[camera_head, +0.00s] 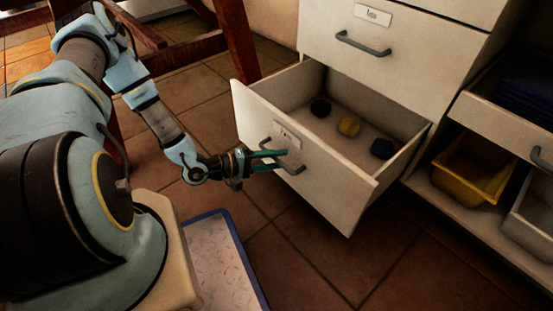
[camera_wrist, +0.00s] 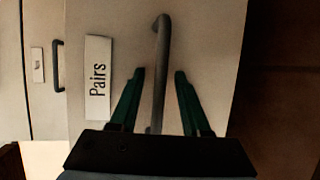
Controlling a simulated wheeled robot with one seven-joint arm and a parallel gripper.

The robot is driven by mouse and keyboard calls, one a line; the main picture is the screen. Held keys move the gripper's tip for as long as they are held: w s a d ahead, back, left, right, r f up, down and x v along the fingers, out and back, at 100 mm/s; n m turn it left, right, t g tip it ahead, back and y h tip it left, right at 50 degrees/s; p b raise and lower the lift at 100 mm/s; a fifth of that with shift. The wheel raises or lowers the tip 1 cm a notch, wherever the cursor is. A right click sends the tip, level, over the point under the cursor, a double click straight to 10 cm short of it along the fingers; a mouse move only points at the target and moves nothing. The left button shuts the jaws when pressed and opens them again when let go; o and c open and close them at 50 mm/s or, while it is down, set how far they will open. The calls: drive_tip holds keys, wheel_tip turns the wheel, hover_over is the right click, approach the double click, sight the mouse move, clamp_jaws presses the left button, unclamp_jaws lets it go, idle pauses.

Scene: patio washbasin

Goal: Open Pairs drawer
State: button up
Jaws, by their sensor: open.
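The Pairs drawer (camera_head: 300,165) is a white drawer low in the cabinet, and it stands pulled well out. Its label reads "Pairs" (camera_wrist: 97,79) in the wrist view. Its grey bar handle (camera_head: 283,158) is on the front face. In the wrist view the handle (camera_wrist: 160,60) runs between the two green fingers of my gripper (camera_wrist: 157,78), with gaps on both sides. In the head view my gripper (camera_head: 284,160) is open at the handle.
Above is a closed white drawer (camera_head: 400,65) with its own label and handle. To the right, a shelf holds a yellow bin (camera_head: 470,172) and a grey bin (camera_head: 533,220). A blue-edged mat (camera_head: 215,255) lies on the tiled floor. Wooden legs (camera_head: 236,40) stand behind my arm.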

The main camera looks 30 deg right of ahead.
drive_tip(key=p+v, duration=0.3)
drive_tip(key=v, duration=0.8)
idle(0.3)
